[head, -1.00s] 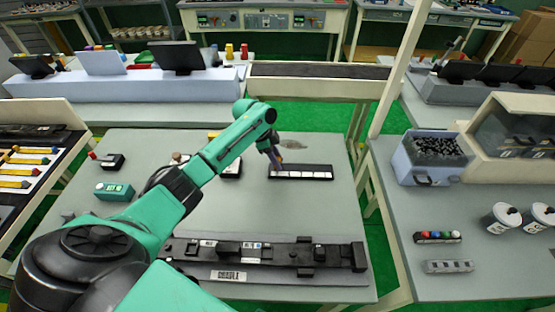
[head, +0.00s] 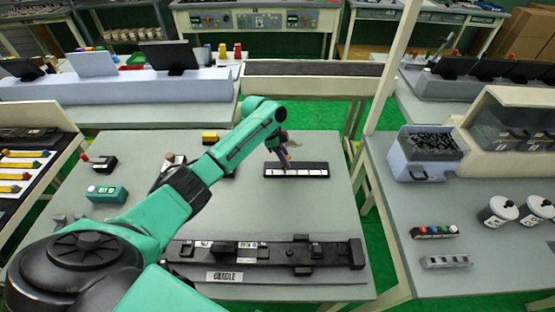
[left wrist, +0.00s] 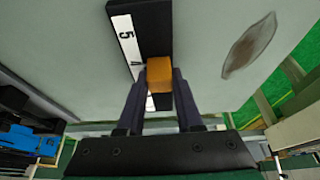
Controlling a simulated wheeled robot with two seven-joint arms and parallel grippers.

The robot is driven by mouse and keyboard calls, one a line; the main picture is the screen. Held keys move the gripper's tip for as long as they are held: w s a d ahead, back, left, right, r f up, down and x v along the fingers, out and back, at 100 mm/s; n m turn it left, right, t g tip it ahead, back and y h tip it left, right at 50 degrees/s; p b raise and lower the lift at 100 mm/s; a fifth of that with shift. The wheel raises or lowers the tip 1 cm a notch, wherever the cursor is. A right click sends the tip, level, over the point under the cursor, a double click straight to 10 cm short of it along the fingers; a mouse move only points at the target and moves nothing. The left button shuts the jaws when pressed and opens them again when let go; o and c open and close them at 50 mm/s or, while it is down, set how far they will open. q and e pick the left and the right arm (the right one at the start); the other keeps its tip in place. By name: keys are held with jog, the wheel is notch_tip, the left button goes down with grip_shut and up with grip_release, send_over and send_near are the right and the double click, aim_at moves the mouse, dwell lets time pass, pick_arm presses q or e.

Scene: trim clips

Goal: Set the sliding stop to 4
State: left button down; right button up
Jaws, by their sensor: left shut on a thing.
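A black rail with a white number scale (head: 312,171) lies at the back right of the near table. In the left wrist view the rail (left wrist: 158,22) shows a 5 and a partly covered 4 on its scale. The orange sliding stop (left wrist: 159,72) sits on the rail, beside the 4. My left gripper (left wrist: 160,92) is shut on the stop, one finger on each side. In the head view my left gripper (head: 287,160) is over the left-middle part of the rail, and the stop is too small to make out. My right gripper is not in view.
A long black cradle fixture (head: 225,275) lies along the table's front. A green box (head: 107,194) and a small black block (head: 104,164) are at the left. A dark oval mark (left wrist: 249,45) is on the tabletop near the rail. The table's middle is clear.

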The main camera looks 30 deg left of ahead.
pick_arm(q)
jog(key=shift+a, duration=0.1)
jog(key=c, duration=0.6)
grip_release()
jog(key=shift+o, duration=0.2)
jog(key=shift+r, duration=0.1)
jog(key=b+v, duration=0.2)
jog(key=v, duration=1.2)
jog(key=shift+r+b, duration=0.25)
jog(key=shift+b, duration=0.1)
jog(key=shift+a, duration=0.1)
